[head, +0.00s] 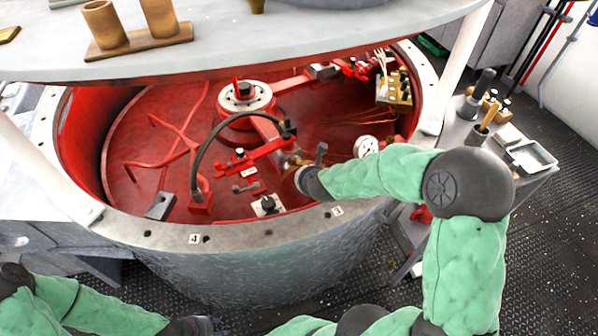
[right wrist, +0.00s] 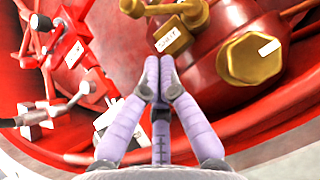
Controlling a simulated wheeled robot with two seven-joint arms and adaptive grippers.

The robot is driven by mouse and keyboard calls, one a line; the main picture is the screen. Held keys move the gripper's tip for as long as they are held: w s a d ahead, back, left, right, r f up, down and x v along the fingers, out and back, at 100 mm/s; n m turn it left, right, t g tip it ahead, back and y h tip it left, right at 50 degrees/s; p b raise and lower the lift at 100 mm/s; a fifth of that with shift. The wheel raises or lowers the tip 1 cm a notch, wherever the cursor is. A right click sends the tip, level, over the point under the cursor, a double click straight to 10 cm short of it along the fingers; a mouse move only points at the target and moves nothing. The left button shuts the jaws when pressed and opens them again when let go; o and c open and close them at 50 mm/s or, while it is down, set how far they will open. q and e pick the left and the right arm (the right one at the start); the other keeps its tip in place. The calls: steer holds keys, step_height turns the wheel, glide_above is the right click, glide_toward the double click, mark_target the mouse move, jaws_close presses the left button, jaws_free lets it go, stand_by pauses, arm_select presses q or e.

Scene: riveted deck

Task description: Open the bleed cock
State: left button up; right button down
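In the right wrist view a brass valve body with a lever (right wrist: 140,9) lies just beyond my fingertips and carries a small white label (right wrist: 168,38), too blurred to read surely. It looks like the bleed cock. My right gripper (right wrist: 158,66) has its fingertips together with nothing visible between them, just below that label. I cannot tell whether the tips touch the brass. In the head view my right arm reaches over the rim, and the brass fitting (head: 291,160) shows just past its dark wrist. My left gripper (head: 200,326) is low at the bottom edge, outside the tub, its fingers unclear.
A brass hex cap (right wrist: 250,58) sits right of my fingers. Red pipework and a small lever fitting (right wrist: 84,88) are on the left. The round red tub's grey rim (head: 160,235) surrounds everything, with a gauge (head: 366,146), a black hose (head: 205,150) and a raised cover (head: 260,50) above.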

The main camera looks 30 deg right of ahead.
steer(key=shift+w+d+f, duration=0.15)
steer(key=shift+w+d, duration=0.05)
steer(key=shift+w, duration=0.55)
steer(key=shift+w+d+f, duration=0.15)
steer(key=shift+w+d, duration=0.05)
steer(key=shift+w, duration=0.55)
steer(key=shift+w+d+f, duration=0.15)
steer(key=shift+w+d, duration=0.05)
steer(key=shift+w, duration=0.55)
